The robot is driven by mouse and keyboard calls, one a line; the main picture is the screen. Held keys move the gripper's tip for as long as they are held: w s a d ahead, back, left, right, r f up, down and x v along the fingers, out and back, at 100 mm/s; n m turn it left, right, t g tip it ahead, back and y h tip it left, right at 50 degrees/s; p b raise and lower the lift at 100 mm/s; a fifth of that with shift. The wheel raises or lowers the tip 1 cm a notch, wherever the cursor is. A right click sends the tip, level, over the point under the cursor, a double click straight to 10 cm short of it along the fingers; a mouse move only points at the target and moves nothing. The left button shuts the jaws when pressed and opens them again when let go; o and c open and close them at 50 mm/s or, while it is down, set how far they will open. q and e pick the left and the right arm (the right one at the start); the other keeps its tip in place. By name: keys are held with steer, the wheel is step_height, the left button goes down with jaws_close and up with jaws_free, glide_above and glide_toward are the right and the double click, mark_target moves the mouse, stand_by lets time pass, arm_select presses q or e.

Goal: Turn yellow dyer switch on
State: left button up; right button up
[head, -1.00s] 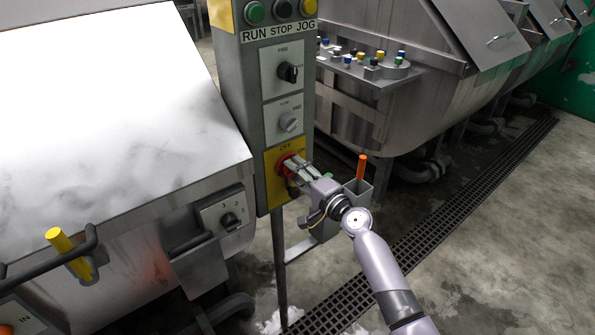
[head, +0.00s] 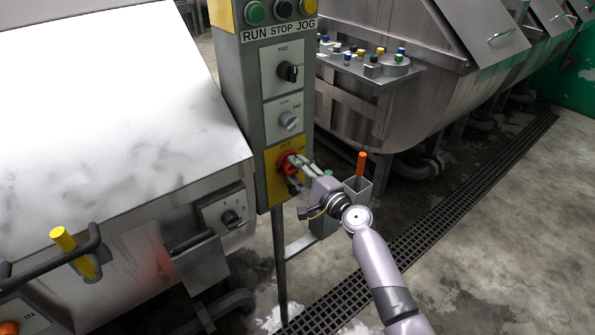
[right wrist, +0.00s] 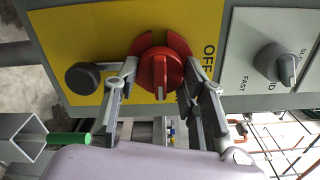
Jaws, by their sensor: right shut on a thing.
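The yellow dyer switch is a red rotary knob on a yellow plate (head: 275,187) marked OFF, low on the grey control post. In the head view the red switch (head: 285,161) shows partly behind my fingers. In the right wrist view the red switch (right wrist: 160,72) sits between my two fingers, on the yellow plate (right wrist: 85,40). My right gripper (head: 293,166) is shut on the switch, one finger at each side of it; it also shows in the right wrist view (right wrist: 161,82). My left gripper is not in view.
A dark round knob (right wrist: 83,78) sits beside the switch on the same plate. A speed dial (head: 290,121) and black selector (head: 288,72) are above. A grey holder (head: 357,188) with an orange handle (head: 361,164) is right of the post. Steel drums flank it.

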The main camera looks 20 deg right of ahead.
steer(key=o, duration=1.2)
steer(key=shift+c, duration=0.2)
steer(key=shift+d, duration=0.1)
steer(key=v, duration=1.2)
